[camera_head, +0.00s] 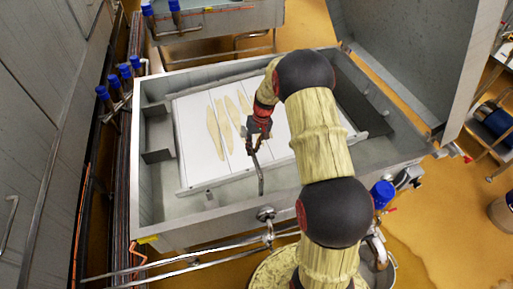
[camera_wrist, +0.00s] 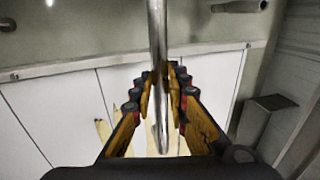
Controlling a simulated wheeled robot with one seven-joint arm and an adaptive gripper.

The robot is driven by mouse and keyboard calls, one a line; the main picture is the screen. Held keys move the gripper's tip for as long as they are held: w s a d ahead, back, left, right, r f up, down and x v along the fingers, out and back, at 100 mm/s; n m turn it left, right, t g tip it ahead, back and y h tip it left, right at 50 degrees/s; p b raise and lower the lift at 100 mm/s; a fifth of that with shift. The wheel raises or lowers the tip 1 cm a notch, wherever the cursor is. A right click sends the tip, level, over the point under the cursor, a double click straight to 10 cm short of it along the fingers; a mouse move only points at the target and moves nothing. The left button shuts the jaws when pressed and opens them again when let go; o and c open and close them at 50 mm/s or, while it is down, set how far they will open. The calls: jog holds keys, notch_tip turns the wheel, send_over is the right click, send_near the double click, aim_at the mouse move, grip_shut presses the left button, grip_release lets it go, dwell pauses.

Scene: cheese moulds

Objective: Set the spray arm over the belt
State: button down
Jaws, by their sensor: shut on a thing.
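The spray arm (camera_head: 261,176) is a thin bare metal rod over the white belt (camera_head: 197,160) in the head view. My gripper (camera_head: 256,137) is at its upper end. In the wrist view, the rod (camera_wrist: 157,32) runs down between the two fingers of my gripper (camera_wrist: 163,78), which are shut on it. The belt (camera_wrist: 70,108) shows there as white panels behind the fingers. In the head view the rod's lower end is near the belt's front edge. I cannot tell its height above the belt.
The belt lies inside a grey metal tank (camera_head: 160,222) with raised walls. Pale yellowish shapes (camera_head: 215,135) lie on the belt. A big open lid (camera_head: 420,50) stands at the right. Blue-capped valves (camera_head: 383,193) and pipes (camera_head: 195,262) line the front.

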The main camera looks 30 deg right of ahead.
jog(key=shift+a, duration=0.15)
dwell(0.3)
jog(key=c, duration=1.7)
grip_release()
jog(key=r, duration=0.4)
jog(key=d+r, duration=0.1)
jog(key=r, duration=0.3)
jog(key=d+r, duration=0.1)
jog(key=r, duration=0.2)
jog(key=shift+s+d+r, duration=0.1)
jog(key=shift+s+r, duration=0.15)
jog(key=shift+r, duration=0.15)
jog(key=shift+d, duration=0.1)
